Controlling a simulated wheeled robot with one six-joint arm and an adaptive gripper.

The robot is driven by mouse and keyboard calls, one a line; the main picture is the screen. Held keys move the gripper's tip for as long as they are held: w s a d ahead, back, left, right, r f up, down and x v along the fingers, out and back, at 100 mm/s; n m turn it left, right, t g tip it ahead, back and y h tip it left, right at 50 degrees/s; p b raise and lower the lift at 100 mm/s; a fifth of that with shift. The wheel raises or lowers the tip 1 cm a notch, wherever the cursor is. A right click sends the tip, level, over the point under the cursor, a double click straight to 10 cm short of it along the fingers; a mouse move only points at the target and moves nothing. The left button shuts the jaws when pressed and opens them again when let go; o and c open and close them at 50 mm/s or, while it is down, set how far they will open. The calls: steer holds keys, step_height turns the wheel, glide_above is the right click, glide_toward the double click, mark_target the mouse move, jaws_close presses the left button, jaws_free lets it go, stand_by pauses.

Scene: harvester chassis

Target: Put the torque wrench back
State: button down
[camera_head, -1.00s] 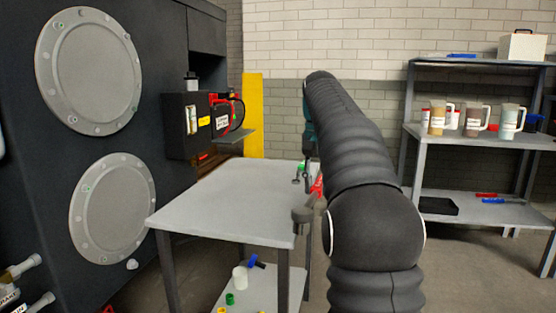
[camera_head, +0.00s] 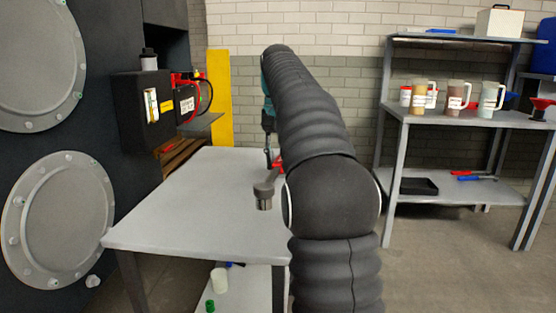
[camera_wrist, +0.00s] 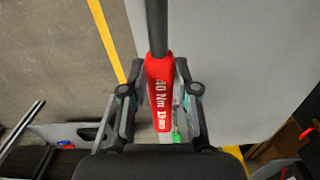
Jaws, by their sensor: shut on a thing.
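The torque wrench has a red sleeve marked "40 Nm 19mm" (camera_wrist: 160,90) and a dark shaft running up out of the wrist view. My gripper (camera_wrist: 161,87) is shut on this red sleeve, one finger on each side. In the head view, the grey head of the torque wrench (camera_head: 264,196) shows left of my arm, over the right part of the grey table (camera_head: 180,205). Some red shows beside my arm there. My gripper is mostly hidden behind my arm in that view.
A grey shelf (camera_head: 460,121) with labelled jugs, a black tray (camera_head: 413,186) and red and blue tools (camera_head: 473,176) stands right. A dark machine wall with round flanged covers (camera_head: 52,220) stands left. A black box (camera_head: 142,110) is beyond the table. Floor shows at right.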

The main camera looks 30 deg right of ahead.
steer(key=shift+f+b, duration=2.45)
steer(key=shift+f, duration=1.5)
steer(key=c, duration=0.8)
jaws_free()
steer(key=shift+r, duration=3.75)
steer(key=shift+s, duration=0.15)
